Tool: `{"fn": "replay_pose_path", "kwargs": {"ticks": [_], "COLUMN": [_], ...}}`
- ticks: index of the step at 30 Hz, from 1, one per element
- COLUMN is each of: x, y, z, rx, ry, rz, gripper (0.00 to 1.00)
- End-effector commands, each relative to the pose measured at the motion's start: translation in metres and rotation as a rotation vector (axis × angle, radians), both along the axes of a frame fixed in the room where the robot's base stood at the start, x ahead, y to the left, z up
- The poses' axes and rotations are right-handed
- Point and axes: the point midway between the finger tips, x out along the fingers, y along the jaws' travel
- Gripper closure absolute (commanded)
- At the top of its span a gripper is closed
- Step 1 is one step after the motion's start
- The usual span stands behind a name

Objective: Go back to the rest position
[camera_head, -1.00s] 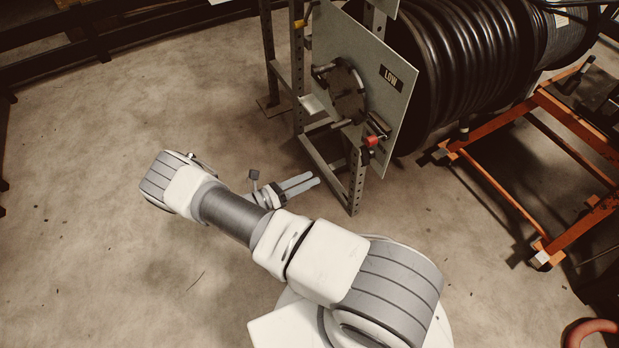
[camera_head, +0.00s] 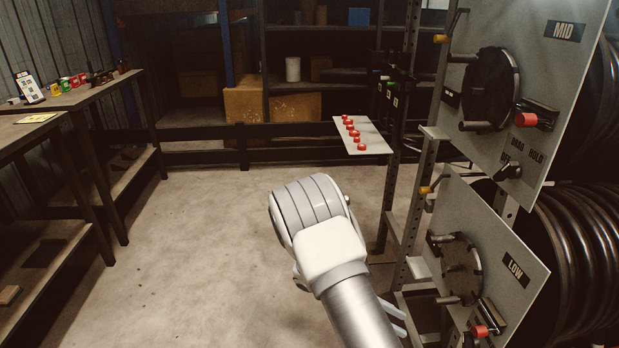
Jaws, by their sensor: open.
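My arm rises from the bottom centre, its white and grey elbow in the middle of the picture. My gripper (camera_head: 397,322) shows only in part behind the arm, its two light grey fingers pointing right and apart, with nothing seen between them. The fingers are near the lower left of the reel stand's LOW panel (camera_head: 512,262); I cannot tell how large the gap is. The rest of the gripper is hidden by my arm.
The reel stand with a MID panel (camera_head: 545,70) and black hose coils (camera_head: 590,250) fills the right side. A small plate (camera_head: 372,143) with several red knobs juts from it. Workbenches (camera_head: 85,95) stand at left, shelves behind. The floor (camera_head: 190,260) left of my arm is clear.

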Motion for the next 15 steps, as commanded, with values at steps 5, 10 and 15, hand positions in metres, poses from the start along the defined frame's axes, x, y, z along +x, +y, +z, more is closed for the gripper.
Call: {"fn": "replay_pose_path", "kwargs": {"ticks": [5,10,15], "x": [-0.007,-0.019,-0.034], "y": [0.006,0.011,0.017], "z": [0.048,0.09,0.131], "rx": [0.128,0.243,0.353], "ry": [-0.162,-0.311,-0.458], "rz": [-0.14,-0.269,-0.393], "gripper": [0.51,0.51,0.51]}}
